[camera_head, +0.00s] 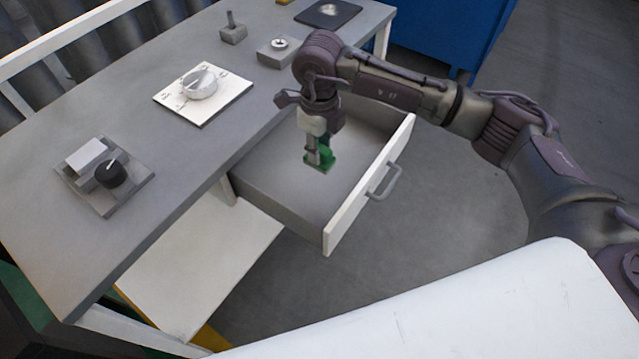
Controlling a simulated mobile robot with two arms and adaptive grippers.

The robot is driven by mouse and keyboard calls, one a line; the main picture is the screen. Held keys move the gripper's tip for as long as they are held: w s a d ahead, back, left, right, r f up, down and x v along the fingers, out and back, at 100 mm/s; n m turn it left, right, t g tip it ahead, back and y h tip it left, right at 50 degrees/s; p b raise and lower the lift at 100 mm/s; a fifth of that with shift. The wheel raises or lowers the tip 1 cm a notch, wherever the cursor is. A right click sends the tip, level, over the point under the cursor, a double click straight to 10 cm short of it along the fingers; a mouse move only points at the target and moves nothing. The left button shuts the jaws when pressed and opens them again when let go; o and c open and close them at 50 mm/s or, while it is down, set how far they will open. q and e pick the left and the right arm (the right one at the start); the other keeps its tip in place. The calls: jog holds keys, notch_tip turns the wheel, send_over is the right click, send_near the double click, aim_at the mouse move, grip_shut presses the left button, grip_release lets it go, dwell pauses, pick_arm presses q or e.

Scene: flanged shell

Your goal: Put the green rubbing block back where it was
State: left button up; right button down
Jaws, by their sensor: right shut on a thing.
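The green rubbing block (321,162) is inside the open drawer (275,190), toward its middle. My right gripper (319,150) points down into the drawer and is shut on the block. The gripper fingers hide part of the block. I cannot tell whether the block's underside touches the drawer floor. The drawer has a white front with a grey handle (384,182) and is pulled out from the grey table (130,230). My left gripper is not in view.
On the table are a white plate with a round dial (199,84), a grey holder with a black knob (111,173), and small grey blocks (277,50) near the far end. A blue cabinet (450,35) stands behind. A white surface (450,305) lies in front.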

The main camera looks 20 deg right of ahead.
notch_tip(320, 180, down, 9)
jog(key=shift+r+p, duration=0.2)
jog(key=shift+p, duration=0.15)
jog(key=shift+f, duration=0.25)
jog(key=c, duration=0.9)
grip_release()
jog(key=shift+r, duration=0.1)
jog(key=shift+r, duration=0.4)
notch_tip(320, 180, up, 12)
jog(key=shift+f+b, duration=0.25)
jog(key=shift+b, duration=0.05)
